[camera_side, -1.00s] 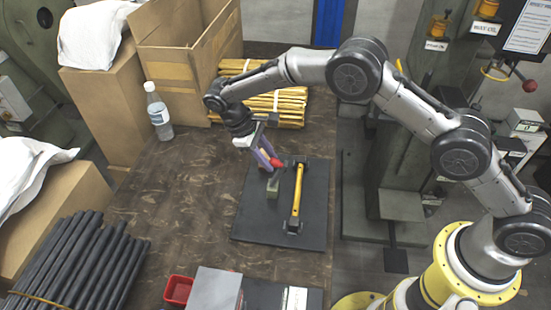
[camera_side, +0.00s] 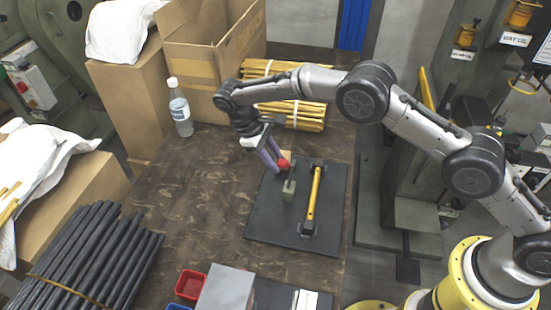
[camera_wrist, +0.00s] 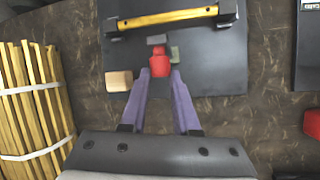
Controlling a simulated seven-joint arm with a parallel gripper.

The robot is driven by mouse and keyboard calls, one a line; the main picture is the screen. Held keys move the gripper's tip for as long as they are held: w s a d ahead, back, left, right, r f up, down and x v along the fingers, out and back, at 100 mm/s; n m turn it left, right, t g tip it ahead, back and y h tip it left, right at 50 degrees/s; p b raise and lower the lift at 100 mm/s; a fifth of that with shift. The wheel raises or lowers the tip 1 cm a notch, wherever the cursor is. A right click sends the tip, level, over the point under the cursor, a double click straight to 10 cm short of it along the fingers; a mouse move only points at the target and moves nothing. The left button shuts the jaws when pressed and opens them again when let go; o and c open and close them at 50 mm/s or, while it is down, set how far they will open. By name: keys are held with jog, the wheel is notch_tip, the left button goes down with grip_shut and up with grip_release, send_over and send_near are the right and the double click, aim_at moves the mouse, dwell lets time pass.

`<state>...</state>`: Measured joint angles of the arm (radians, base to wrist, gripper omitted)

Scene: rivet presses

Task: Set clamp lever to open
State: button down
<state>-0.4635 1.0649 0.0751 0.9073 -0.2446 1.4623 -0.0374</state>
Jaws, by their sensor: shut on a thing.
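The clamp lever's red knob (camera_side: 284,163) stands above its grey-green base block (camera_side: 289,190) on the dark plate (camera_side: 270,225). In the wrist view the red knob (camera_wrist: 160,62) sits between my purple fingertips, and part of the green block (camera_wrist: 174,53) shows behind it. My gripper (camera_side: 276,165) reaches down from the upper left and is shut on the knob; it also shows in the wrist view (camera_wrist: 159,75). The lever's arm rises from the block to the knob and is partly hidden by the fingers.
A yellow bar (camera_side: 314,194) on black mounts stands close to the right of the lever. A small wooden block (camera_wrist: 118,81) lies beside the fingers. A bottle (camera_side: 180,108), wooden sticks (camera_side: 300,112) and a red bin (camera_side: 190,284) stand farther off.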

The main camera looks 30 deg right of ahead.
jog(key=shift+s+a+f, duration=0.15)
jog(key=shift+s+f, duration=0.05)
jog(key=shift+f, duration=0.15)
jog(key=c, duration=0.7)
grip_release()
jog(key=shift+o, duration=0.2)
jog(key=shift+r, duration=0.1)
jog(key=shift+w+r, duration=0.1)
jog(key=v, duration=0.7)
jog(key=shift+r, duration=0.15)
